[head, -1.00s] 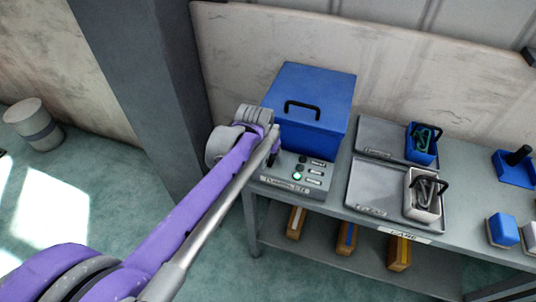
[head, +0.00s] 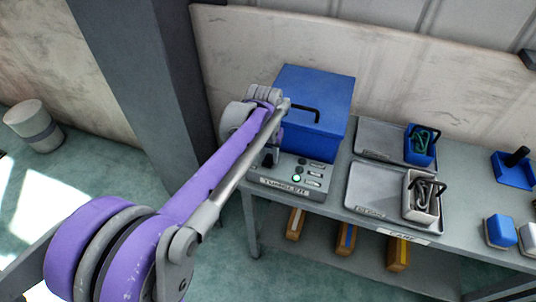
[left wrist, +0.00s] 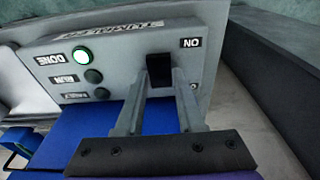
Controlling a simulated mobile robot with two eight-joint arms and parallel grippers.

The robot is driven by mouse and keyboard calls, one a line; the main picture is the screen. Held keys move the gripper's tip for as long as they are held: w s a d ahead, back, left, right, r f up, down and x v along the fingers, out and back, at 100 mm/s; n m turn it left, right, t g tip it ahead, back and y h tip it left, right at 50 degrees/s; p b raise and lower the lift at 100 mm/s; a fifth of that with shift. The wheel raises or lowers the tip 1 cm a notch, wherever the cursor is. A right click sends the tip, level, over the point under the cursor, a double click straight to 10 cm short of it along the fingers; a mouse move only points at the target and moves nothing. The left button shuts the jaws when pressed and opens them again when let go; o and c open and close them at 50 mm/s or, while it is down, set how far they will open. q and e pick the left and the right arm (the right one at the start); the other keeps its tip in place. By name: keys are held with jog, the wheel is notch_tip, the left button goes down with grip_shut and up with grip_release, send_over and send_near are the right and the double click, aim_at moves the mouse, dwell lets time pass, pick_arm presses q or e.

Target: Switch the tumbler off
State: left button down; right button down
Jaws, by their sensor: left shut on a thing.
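The tumbler (head: 316,95) is a blue box with a black handle on the table's left end, with a grey control panel (head: 312,187) in front. The panel (left wrist: 55,50) appears upside down in the left wrist view. Its black switch lever (left wrist: 159,70) sits beside an "ON" label (left wrist: 190,43). A green "DONE" lamp (left wrist: 82,56) is lit; two other lamps are dark. My left gripper (left wrist: 160,92) is shut on the switch lever, a finger on each side. In the head view my left arm partly covers the switch area. My right gripper is not in view.
Two grey trays (head: 360,199) (head: 370,137) lie right of the tumbler, with a white bin (head: 420,208) and a blue bin (head: 418,158) holding metal parts. Blue items stand further right. Boxes sit on the lower shelf. A grey pillar (head: 135,90) stands left of the table.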

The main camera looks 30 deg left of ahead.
aim_at(268, 165)
pick_arm(q)
jog(key=c, duration=0.5)
grip_release()
jog(key=r, duration=0.3)
jog(key=s+r, duration=0.1)
jog(key=r, duration=0.3)
jog(key=r+p, duration=0.1)
jog(key=r, duration=0.2)
jog(key=shift+s+d+r, duration=0.15)
jog(key=shift+s+r, duration=0.05)
jog(key=shift+r, duration=0.15)
jog(key=s+d+f+t+p, duration=0.1)
jog(key=s+d+f, duration=0.2)
jog(key=s, duration=0.2)
jog(key=s+d+f+m+t+p, duration=0.1)
jog(key=s+d+f, duration=0.2)
jog(key=s, duration=0.3)
jog(key=s+d+f+m+t+p, duration=0.1)
jog(key=s+d+f, duration=0.3)
jog(key=s, duration=0.2)
jog(key=shift+d+t+p, duration=0.4)
